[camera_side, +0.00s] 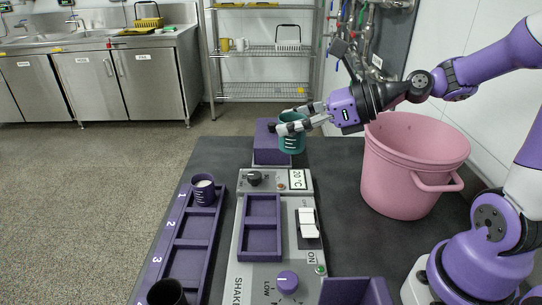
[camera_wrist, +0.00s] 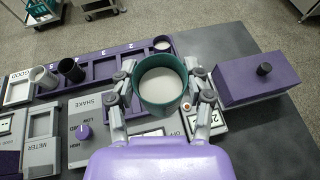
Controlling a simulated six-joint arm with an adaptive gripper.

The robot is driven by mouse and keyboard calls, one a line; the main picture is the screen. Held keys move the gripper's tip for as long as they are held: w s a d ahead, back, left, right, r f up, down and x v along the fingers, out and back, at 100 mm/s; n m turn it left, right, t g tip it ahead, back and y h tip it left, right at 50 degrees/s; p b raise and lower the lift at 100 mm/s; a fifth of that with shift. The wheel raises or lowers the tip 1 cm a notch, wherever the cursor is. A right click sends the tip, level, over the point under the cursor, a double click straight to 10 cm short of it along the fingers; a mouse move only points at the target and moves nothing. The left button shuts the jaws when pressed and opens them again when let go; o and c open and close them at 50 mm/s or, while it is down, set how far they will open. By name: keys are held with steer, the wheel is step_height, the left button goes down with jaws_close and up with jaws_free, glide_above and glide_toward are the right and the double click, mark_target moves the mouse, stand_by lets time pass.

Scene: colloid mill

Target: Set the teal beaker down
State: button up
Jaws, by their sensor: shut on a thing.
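The teal beaker (camera_side: 292,144) is held upright in my gripper (camera_side: 291,127) in the side view, in front of the purple box (camera_side: 264,153) at the far end of the work. In the wrist view the teal beaker (camera_wrist: 139,88) has its open top toward the camera, with whitish contents inside. The fingers of my gripper (camera_wrist: 160,84) close on it from both sides. The beaker appears raised, but its underside and exact height are hard to tell. The shaker (camera_side: 241,239), with a two-compartment purple tray (camera_side: 262,226), lies nearer the camera in the side view.
A numbered purple rack (camera_side: 171,254) holds a purple cup (camera_side: 204,192) with white contents at slot 1. A dark cup (camera_side: 167,293) stands near slot 4. A pink bucket (camera_side: 405,175) stands right. Bare dark table lies between box and bucket.

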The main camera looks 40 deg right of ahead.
steer(key=s+a+f+n+g+y, duration=0.1)
steer(key=s+a+f+n+g, duration=0.1)
steer(key=a, duration=0.7)
steer(key=s+a+f+n+g+y, duration=0.1)
steer(key=s+a+n+g+y, duration=0.1)
steer(key=a, duration=0.7)
steer(key=s+a+f+n+g+y, duration=0.2)
steer(key=a+n+g, duration=0.1)
steer(key=a, duration=0.6)
steer(key=shift+a+f+n, duration=0.25)
steer(key=shift+f+n, duration=0.1)
steer(key=shift+n, duration=0.15)
steer(key=shift+s+y, duration=0.1)
steer(key=shift+y, duration=0.2)
steer(key=w+d+f, duration=0.1)
steer(key=w+f, duration=0.1)
steer(key=w, duration=0.1)
steer(key=w+d+f, duration=0.2)
steer(key=w, duration=0.2)
steer(key=w+d+f, duration=0.2)
steer(key=w+f, duration=0.1)
steer(key=shift+w, duration=0.25)
steer(key=shift+f, duration=1.8)
